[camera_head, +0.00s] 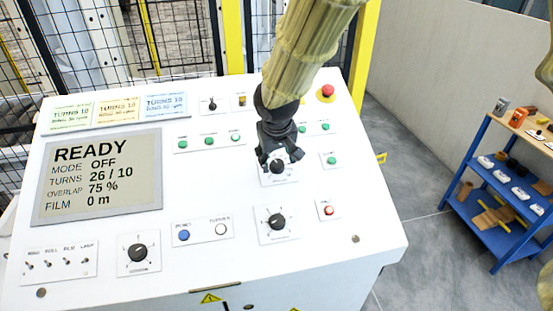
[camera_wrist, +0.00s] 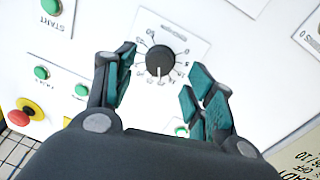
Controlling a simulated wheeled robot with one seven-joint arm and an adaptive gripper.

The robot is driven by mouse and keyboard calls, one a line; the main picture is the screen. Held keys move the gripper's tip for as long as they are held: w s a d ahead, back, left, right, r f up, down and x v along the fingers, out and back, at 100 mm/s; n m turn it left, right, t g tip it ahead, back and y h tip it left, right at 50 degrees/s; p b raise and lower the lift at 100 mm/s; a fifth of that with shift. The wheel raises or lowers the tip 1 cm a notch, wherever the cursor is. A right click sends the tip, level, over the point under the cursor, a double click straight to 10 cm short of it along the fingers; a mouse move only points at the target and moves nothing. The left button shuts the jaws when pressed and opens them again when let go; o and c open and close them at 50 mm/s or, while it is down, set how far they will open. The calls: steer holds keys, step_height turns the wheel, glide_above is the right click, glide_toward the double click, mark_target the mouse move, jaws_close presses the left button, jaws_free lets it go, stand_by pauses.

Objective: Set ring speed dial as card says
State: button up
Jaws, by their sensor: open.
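A white control panel (camera_head: 195,267) carries several black dials. My gripper (camera_head: 279,158) is open, with its fingers over the upper right dial (camera_head: 277,167). In the wrist view that dial (camera_wrist: 160,60) is a round black knob with a white pointer line, on a plate with a numbered scale. My open gripper (camera_wrist: 158,80) has one finger on either side of the knob, apart from it. Three cards, green (camera_head: 72,116), cream (camera_head: 118,109) and blue (camera_head: 166,105), lie at the panel's top left. Their text starts "TURNS 10"; the smaller line is too blurred to read.
A screen (camera_head: 102,178) reads READY, MODE OFF, TURNS 26 / 10, OVERLAP 75 %, FILM 0 m. Other dials stand at lower middle (camera_head: 277,221) and lower left (camera_head: 138,252). A red emergency button (camera_head: 327,91) and green buttons (camera_head: 331,160) are near my gripper. A blue shelf (camera_head: 500,200) stands right.

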mark_target(277, 164)
steer(key=shift+p+x, duration=0.35)
steer(key=shift+x, duration=1.4)
steer(key=c, duration=1)
